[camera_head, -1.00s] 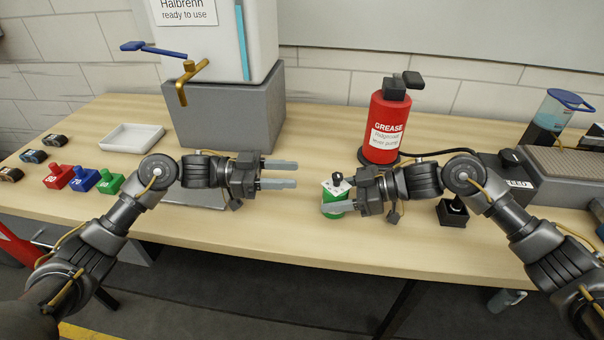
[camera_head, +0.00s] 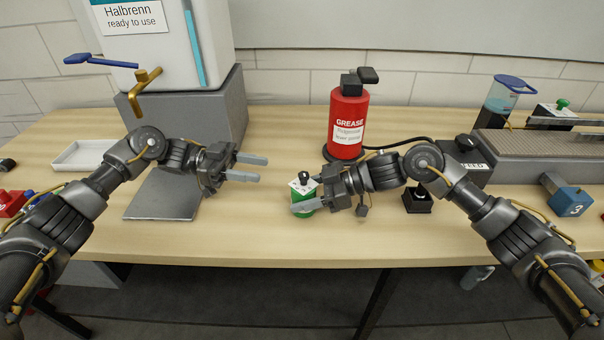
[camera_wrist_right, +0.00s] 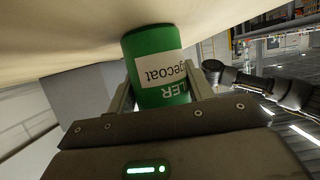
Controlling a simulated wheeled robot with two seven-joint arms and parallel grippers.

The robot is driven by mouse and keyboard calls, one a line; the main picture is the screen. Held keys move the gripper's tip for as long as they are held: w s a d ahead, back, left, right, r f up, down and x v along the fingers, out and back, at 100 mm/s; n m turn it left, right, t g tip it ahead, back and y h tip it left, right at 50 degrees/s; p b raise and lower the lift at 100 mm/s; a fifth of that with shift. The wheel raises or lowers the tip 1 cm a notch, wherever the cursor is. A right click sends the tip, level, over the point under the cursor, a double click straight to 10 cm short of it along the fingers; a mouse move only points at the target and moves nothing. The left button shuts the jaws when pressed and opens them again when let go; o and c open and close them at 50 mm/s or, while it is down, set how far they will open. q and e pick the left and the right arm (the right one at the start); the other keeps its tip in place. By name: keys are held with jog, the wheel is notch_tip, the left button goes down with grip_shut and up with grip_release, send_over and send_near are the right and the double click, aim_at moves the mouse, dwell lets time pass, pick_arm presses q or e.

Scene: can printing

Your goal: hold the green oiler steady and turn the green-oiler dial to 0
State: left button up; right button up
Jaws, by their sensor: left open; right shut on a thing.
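The green oiler (camera_head: 303,211) stands upright on the table, with a white top and a small black dial (camera_head: 304,178) on it. My right gripper (camera_head: 312,197) is shut on the oiler's body from the right. In the right wrist view the oiler (camera_wrist_right: 156,62) sits between both fingers, its white label partly covered. My left gripper (camera_head: 255,168) is open and empty, to the left of the oiler and a little higher, apart from it. The dial's setting is too small to read.
A red grease pump (camera_head: 346,110) stands behind the oiler. A black socket block (camera_head: 417,200) is to the right. A grey plate (camera_head: 165,196) lies under my left arm, near a white tray (camera_head: 80,157). The table front is clear.

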aim_at(303, 173)
pick_arm(q)
jog(key=x, duration=1.1)
jog(key=shift+d+r, duration=0.1)
jog(key=shift+d, duration=0.3)
grip_shut()
